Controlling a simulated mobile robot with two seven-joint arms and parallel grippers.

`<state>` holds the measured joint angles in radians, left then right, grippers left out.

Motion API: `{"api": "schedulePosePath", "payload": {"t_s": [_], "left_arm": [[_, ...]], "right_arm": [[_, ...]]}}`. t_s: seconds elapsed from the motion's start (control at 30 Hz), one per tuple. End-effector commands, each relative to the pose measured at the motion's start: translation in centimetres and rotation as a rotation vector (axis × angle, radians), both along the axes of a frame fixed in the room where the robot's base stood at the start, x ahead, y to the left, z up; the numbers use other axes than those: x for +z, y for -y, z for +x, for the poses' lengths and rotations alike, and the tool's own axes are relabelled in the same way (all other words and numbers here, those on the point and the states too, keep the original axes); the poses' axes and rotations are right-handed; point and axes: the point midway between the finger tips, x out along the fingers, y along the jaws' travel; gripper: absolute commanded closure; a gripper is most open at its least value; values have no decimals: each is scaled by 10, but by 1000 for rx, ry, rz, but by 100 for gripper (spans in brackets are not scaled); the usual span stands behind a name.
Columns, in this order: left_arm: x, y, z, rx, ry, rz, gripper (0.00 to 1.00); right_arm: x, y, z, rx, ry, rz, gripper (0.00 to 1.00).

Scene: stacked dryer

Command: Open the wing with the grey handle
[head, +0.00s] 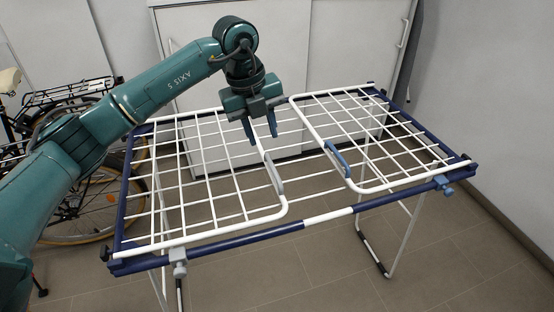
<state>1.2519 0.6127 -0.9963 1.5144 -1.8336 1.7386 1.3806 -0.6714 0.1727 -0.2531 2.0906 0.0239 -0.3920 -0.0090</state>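The stacked dryer is a white wire rack with a dark blue frame (262,231). Its left wing (205,180) lies flat on top, with a grey handle (275,180) on its inner bar. The right wing (385,135) also lies flat and has a blue handle (337,158). My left gripper (261,134) points down at the far end of the left wing's inner bar, beyond the grey handle in the picture. Its two blue fingers are apart with nothing visibly held. Whether they touch the bar cannot be told. My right gripper is out of view.
A grey clip (179,262) sits at the dryer's front left and a blue clip (443,184) at the front right. A bicycle (85,205) stands behind on the left. White cabinets (345,45) stand behind the dryer. The tiled floor (460,260) is clear at front right.

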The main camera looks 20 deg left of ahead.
Motion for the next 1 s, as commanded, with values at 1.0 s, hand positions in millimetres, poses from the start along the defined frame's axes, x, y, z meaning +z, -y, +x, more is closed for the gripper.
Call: {"api": "schedulePosePath", "payload": {"t_s": [1.0], "left_arm": [[-96, 17, 11, -3, 1, -4, 76]], "right_arm": [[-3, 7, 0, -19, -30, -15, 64]]}}
